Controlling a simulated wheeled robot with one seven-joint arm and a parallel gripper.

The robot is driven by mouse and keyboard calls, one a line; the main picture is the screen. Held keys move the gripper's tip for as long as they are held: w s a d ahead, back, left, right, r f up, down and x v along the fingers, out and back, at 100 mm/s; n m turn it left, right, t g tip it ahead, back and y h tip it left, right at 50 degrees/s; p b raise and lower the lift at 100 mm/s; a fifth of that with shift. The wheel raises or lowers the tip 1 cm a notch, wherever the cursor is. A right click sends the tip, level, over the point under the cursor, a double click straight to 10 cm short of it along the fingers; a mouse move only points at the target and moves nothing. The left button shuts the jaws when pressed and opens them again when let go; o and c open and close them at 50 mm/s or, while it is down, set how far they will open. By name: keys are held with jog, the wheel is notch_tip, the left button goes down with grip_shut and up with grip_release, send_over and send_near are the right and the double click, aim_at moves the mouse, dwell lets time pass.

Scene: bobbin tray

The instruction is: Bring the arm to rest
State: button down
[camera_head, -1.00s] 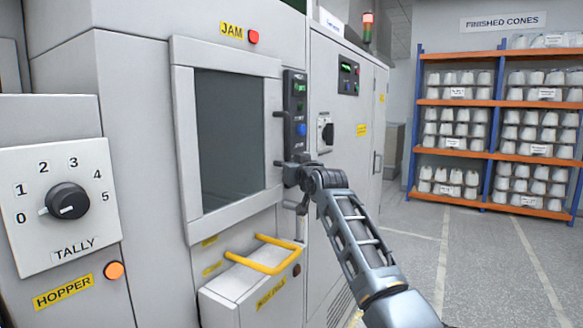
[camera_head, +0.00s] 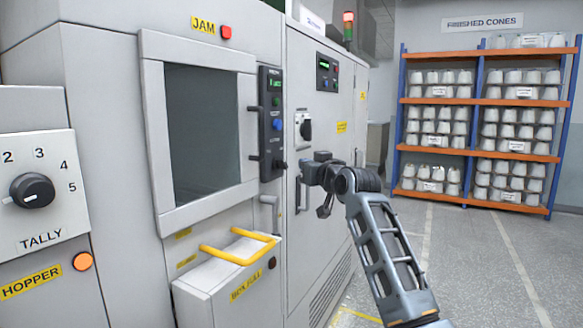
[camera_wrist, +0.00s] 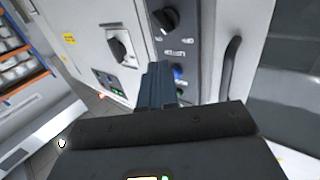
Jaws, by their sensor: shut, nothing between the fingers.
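My arm reaches up from the lower right in the head view, with my gripper (camera_head: 300,172) in front of the machine, to the right of the dark control strip (camera_head: 271,125). In the wrist view my gripper (camera_wrist: 158,75) shows as dark fingers together, with nothing held between them. The control strip (camera_wrist: 176,50) lies behind the fingers there, with a black knob (camera_wrist: 165,20) and a blue button (camera_wrist: 178,73). I cannot tell the exact gap between gripper and machine.
The window frame (camera_head: 150,130), yellow handle (camera_head: 238,250) and TALLY dial (camera_head: 33,190) are to the left. A grey cabinet (camera_head: 340,150) stands behind the gripper. An orange and blue rack (camera_head: 480,102) holds white cones. The floor (camera_head: 480,260) at right is clear.

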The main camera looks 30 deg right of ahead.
jog(key=s+a+f+m, duration=0.1)
jog(key=s+a+f, duration=0.2)
jog(key=s+f, duration=0.5)
jog(key=s+a+f, duration=0.4)
jog(key=s+f, duration=0.1)
jog(key=f, duration=0.7)
jog(key=s+a+f+g, duration=0.1)
jog(key=s+a+f, duration=0.2)
jog(key=s+f, duration=0.35)
jog(key=s+a+f+g, duration=0.1)
jog(key=s+a+f, duration=0.25)
jog(key=s, duration=0.55)
jog(key=s+a+f, duration=0.2)
jog(key=s, duration=0.8)
jog(key=s+a+f, duration=0.1)
jog(key=s+a, duration=0.1)
jog(key=s, duration=0.9)
jog(key=s+r+n, duration=0.1)
jog(key=s+r, duration=0.2)
jog(key=s, duration=0.5)
jog(key=s+r+g+y, duration=0.1)
jog(key=s+r, duration=0.3)
jog(key=s, duration=0.3)
jog(key=shift+s+a+r+n, duration=0.3)
jog(key=shift+s+a+n, duration=0.05)
jog(key=shift+a+n, duration=0.1)
